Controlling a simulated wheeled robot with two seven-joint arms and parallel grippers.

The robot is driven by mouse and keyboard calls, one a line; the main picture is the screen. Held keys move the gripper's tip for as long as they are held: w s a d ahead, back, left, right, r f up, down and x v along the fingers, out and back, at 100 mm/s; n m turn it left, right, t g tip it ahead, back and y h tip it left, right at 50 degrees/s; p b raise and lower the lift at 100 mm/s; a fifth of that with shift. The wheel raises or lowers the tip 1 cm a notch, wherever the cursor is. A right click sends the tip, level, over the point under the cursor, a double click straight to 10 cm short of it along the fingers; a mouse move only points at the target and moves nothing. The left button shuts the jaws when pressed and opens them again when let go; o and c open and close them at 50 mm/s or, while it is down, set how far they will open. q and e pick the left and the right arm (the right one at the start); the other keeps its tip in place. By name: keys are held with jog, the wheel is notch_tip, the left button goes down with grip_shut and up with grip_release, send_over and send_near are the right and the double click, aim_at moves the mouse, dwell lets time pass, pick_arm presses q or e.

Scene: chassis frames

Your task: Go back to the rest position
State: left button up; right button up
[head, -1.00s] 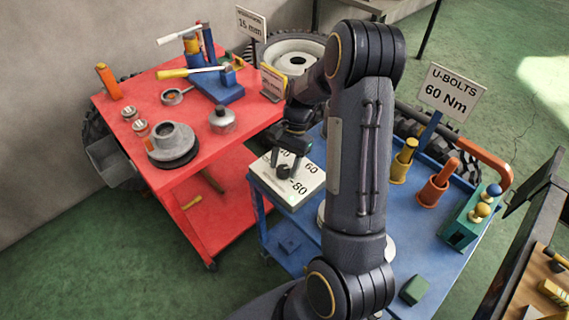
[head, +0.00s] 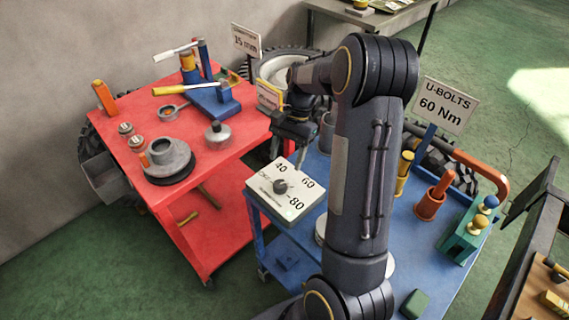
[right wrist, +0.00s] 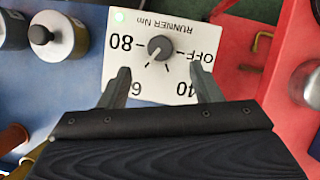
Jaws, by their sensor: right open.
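My right gripper (head: 290,142) is open and empty, above and behind a white dial box (head: 288,208) on the near left corner of the blue cart (head: 318,168). In the right wrist view its two fingers (right wrist: 162,78) are spread in front of the box's face, apart from the black knob (right wrist: 160,47). The knob's white mark points toward the label 60, which a finger partly covers. My left gripper is not in view.
The red cart (head: 215,165) at left holds a grey hub, a lidded pot and a blue fixture. On the blue cart stand yellow and orange cups, a green block with knobs and a U-BOLTS 60 Nm sign (head: 443,105). A wooden bench edge is at right.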

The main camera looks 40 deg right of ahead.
dwell(0.5)
jog(key=s+a+r+n+t, duration=0.4)
jog(key=s+a+r+n, duration=0.2)
jog(key=s+a+r, duration=0.35)
jog(key=s+a+n+t, duration=0.3)
jog(key=s+a+n, duration=0.3)
jog(key=s, duration=0.3)
jog(key=shift+a+f, duration=0.15)
jog(key=shift+a, duration=0.55)
